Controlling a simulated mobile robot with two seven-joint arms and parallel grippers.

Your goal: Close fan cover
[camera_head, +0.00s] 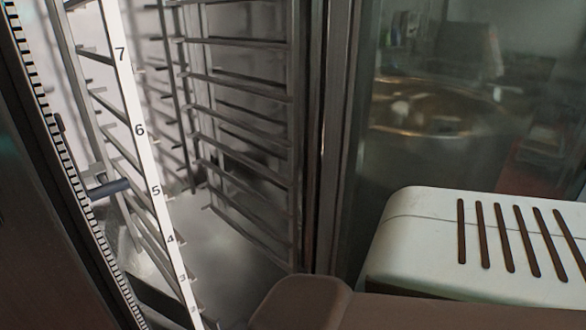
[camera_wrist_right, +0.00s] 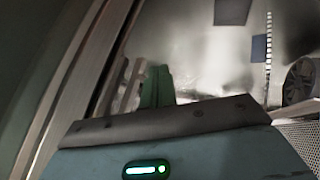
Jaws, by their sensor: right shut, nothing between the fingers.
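In the right wrist view, my right gripper (camera_wrist_right: 145,88) has its two fingers close together, with nothing visible between them. A round spoked part that looks like the fan (camera_wrist_right: 300,78) shows at the right edge, partly cut off. A finely perforated panel (camera_wrist_right: 307,130) shows at the lower right; I cannot tell whether it belongs to the fan cover. In the head view, I see the inside of a metal oven chamber (camera_head: 222,235), but cannot clearly make out the fan cover there. Neither gripper shows in the head view.
Inside the chamber are wire shelf rails (camera_head: 240,125) and a white numbered strip (camera_head: 137,125). A dark cylindrical part (camera_head: 108,188) sticks out beside the strip. A glass panel (camera_head: 455,130) with reflections stands at the right.

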